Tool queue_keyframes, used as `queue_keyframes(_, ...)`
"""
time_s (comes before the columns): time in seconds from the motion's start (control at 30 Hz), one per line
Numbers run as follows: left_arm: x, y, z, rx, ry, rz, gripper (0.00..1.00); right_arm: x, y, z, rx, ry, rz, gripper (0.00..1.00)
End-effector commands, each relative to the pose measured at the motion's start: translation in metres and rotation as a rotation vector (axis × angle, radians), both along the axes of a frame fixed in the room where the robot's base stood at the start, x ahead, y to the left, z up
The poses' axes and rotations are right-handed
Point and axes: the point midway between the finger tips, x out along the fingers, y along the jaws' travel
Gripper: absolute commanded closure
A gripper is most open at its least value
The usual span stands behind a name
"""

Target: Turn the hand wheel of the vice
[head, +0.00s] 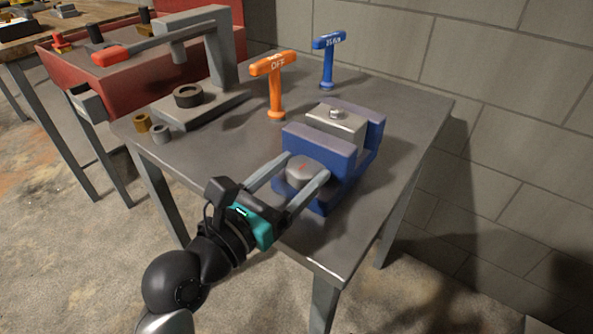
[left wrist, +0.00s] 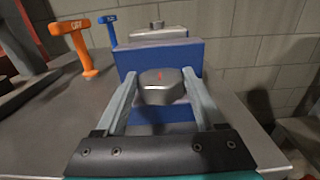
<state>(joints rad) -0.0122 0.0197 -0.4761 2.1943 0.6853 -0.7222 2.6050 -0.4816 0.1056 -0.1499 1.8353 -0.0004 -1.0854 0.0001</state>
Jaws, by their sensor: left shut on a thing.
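The blue vice (head: 318,146) stands on the grey metal table near its right front edge. A grey metal block (head: 337,122) with a small round knob sits between its jaws. The hand wheel (head: 300,170) is a grey faceted knob with a red mark on the vice's near face. My left gripper (head: 305,173) reaches in from the left, its two long fingers shut on the hand wheel, one on each side. In the left wrist view the hand wheel (left wrist: 161,87) sits between the fingertips, in front of the blue vice (left wrist: 160,58). My right gripper is not in view.
An orange T-handle marked OFF (head: 275,85) and a blue T-handle (head: 328,60) stand behind the vice. A grey press (head: 215,50) with a red-tipped lever is at the back left, near small brass and grey bushings (head: 150,130). A block wall is at the right.

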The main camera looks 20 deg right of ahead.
Motion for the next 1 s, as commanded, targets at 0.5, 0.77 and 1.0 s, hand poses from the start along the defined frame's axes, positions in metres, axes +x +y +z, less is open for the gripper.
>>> queue_keyframes(0.5, 0.0, 0.0, -0.001, 0.004, -0.001, -0.015, 0.84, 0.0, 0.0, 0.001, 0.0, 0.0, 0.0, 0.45)
queue_keyframes(0.77, 0.002, 0.0, -0.001, 0.007, 0.001, -0.102, 0.84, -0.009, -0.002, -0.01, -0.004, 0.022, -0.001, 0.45)
queue_keyframes(1.0, 0.002, 0.002, -0.001, 0.003, 0.001, -0.135, 0.84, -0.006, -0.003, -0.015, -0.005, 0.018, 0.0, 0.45)
